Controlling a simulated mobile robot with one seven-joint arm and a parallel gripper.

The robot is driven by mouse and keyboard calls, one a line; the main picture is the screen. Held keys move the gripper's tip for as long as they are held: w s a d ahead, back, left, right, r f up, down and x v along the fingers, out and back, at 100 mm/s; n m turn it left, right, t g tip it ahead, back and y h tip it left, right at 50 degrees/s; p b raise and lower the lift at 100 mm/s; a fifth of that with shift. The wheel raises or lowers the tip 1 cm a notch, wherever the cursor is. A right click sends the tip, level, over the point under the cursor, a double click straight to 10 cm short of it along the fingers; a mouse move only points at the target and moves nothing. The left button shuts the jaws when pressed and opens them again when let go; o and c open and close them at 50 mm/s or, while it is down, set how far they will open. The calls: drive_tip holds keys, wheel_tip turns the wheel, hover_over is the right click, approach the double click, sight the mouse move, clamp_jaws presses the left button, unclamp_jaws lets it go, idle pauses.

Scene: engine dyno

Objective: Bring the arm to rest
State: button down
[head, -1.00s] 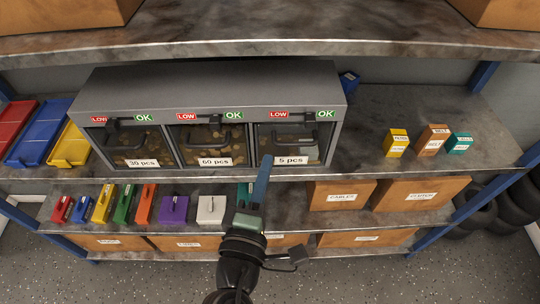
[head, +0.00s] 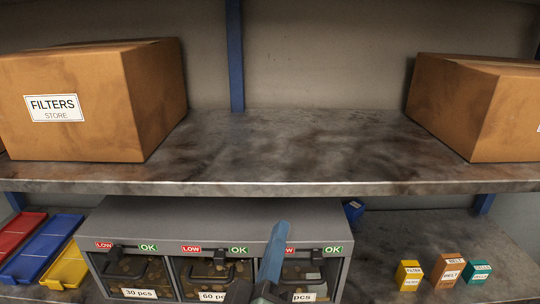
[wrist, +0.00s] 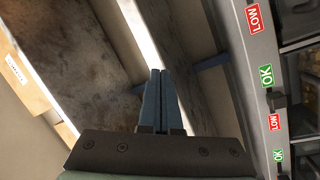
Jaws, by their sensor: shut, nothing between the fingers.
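My gripper (head: 278,236) points up in front of the right part of the grey drawer cabinet in the head view. Its blue fingers hide part of the right drawer and its label. In the wrist view my gripper (wrist: 160,73) shows both blue fingers together, with nothing between them. The fingers stand apart from the shelf edges as far as I can tell.
The grey cabinet (head: 200,222) has drawers with LOW and OK tags. The upper shelf (head: 290,140) is bare between a FILTERS box (head: 90,100) and another brown box (head: 478,108). Small boxes, including a yellow one (head: 408,276), stand right. Coloured trays (head: 40,245) lie left.

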drive_tip(key=s+r+m+t+y, duration=0.2)
drive_tip(key=s+r+m+t, duration=0.2)
drive_tip(key=r, duration=1.2)
drive_tip(key=s+a+r+m+t+y, duration=0.1)
drive_tip(key=s+r+m+t, duration=0.3)
drive_tip(key=r, duration=1.2)
drive_tip(key=shift+s+r+m+y, duration=0.25)
drive_tip(key=shift+s+m+y, duration=0.05)
drive_tip(key=shift+s+y, duration=0.55)
